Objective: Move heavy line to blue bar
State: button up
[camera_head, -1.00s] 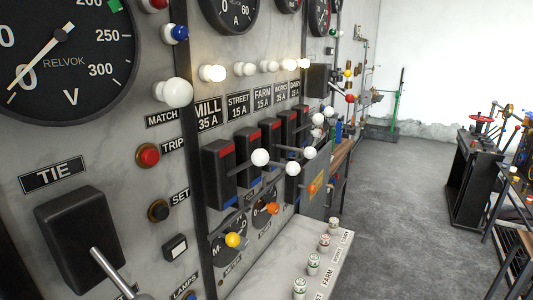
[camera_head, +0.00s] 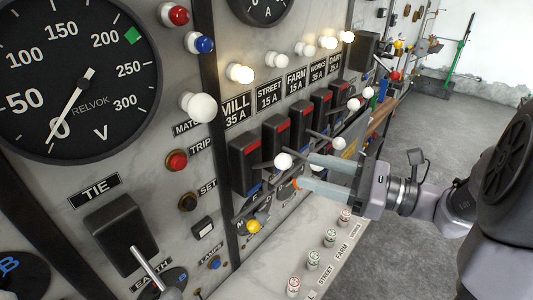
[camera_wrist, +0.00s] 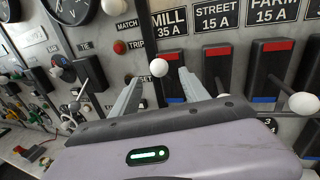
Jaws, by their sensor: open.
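The mill switch (camera_head: 245,165), under a plate reading MILL 35 A (camera_head: 236,107), is a black block with a red bar at its top and a blue bar (camera_head: 254,189) low on it. Its lever sticks out to a white ball knob (camera_head: 284,161), roughly level between the bars. My gripper (camera_head: 302,172) is open, its two pale fingers pointing at the panel beside this knob. In the wrist view the knob (camera_wrist: 159,68) shows between the fingertips (camera_wrist: 160,92). Contact cannot be told. The gripper body hides the lower panel there.
The street switch (camera_head: 275,141), marked 15 A, and more switches with white knobs (camera_head: 338,144) follow to the right. A yellow knob (camera_head: 254,227) sits below the mill switch. A pale ledge (camera_head: 262,262) with labelled caps juts out beneath. The floor to the right is open.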

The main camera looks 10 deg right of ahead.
aim_at(269, 164)
jog(key=x, duration=1)
jog(key=shift+s, duration=0.1)
grip_shut()
dwell(0.9)
